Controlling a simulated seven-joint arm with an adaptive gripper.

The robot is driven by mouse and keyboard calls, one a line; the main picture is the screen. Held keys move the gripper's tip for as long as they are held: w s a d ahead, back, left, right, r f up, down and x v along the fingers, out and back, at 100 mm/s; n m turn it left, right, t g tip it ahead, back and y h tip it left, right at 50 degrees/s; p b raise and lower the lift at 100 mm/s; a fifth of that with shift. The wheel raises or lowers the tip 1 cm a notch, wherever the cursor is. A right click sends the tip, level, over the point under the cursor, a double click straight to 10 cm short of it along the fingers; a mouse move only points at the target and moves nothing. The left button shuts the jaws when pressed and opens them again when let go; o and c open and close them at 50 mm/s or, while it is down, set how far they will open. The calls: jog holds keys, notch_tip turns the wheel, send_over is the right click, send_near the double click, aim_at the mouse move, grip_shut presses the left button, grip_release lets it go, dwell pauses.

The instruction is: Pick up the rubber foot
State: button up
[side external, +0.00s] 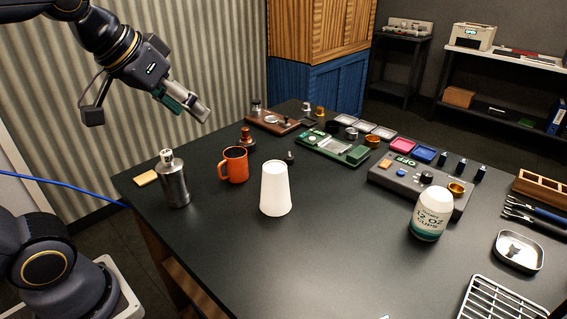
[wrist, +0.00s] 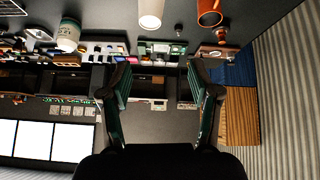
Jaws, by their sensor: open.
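My gripper (side external: 188,106) is open and empty, high above the back left of the table; in the wrist view its two fingers (wrist: 158,88) are spread with nothing between them. A small dark piece with a thin stud (side external: 290,157) stands on the table behind the white cup; it may be the rubber foot, but it is too small to be sure. It also shows as a small dark piece (wrist: 178,30) in the wrist view, well away from the fingers. A dark piece (side external: 514,250) in the metal tray at the right is also unclear.
An orange mug (side external: 235,165), a steel bottle (side external: 174,180) and a white cup (side external: 275,188) stand near the small dark piece. The front middle table is clear.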

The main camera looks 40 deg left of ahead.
jog(key=w+a+r+n, duration=0.1)
jog(key=w+a+r, duration=0.15)
jog(key=w, duration=0.75)
jog(key=n+g+y, duration=0.1)
jog(key=g, duration=0.2)
send_over(289, 152)
jog(key=s, duration=0.2)
jog(key=f, duration=2.6)
jog(key=shift+d, duration=0.35)
jog(key=shift+x, duration=3)
jog(key=shift+a, duration=0.1)
jog(key=shift+c, duration=0.4)
grip_shut()
